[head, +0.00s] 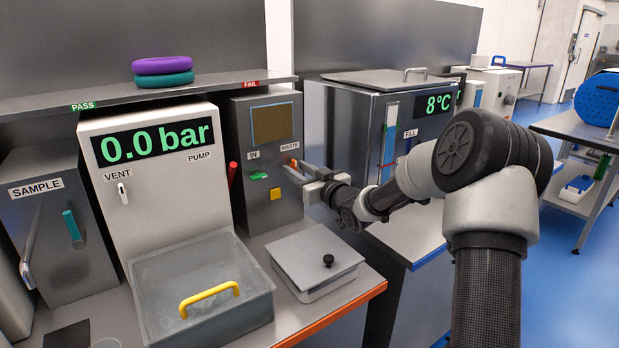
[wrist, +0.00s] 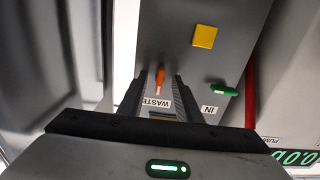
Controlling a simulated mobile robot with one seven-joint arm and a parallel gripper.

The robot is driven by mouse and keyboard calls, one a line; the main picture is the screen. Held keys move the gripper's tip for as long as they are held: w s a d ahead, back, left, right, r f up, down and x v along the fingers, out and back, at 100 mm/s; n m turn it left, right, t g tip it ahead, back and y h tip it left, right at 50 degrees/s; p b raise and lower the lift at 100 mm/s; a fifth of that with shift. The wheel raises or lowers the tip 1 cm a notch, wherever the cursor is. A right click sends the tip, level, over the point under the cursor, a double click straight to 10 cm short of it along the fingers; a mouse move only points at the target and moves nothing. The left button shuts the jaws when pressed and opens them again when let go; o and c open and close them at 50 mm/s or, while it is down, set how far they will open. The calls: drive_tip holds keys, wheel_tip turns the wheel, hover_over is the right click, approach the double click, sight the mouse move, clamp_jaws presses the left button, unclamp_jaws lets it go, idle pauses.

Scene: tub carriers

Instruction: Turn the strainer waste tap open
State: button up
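The strainer (head: 255,140) is a grey box with a dark screen and the labels IN and WASTE. Its waste tap is a small orange lever (head: 293,163) under the WASTE label; in the wrist view the orange lever (wrist: 159,78) points along the panel toward the label. A green tap (head: 258,176) sits at IN. My gripper (head: 306,178) is at the strainer's front, right by the waste tap. In the wrist view my gripper (wrist: 161,80) is open, with the lever between the two fingertips and a gap on each side. Contact is not visible.
A yellow square (head: 275,193) is on the strainer front below the taps. A lidded tray (head: 317,262) and a clear bin with a yellow handle (head: 209,293) stand on the bench below. The 8°C tank (head: 345,128) stands close to the right of my gripper.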

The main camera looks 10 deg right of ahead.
drive_tip(key=p+v, duration=0.2)
drive_tip(key=v, duration=1.5)
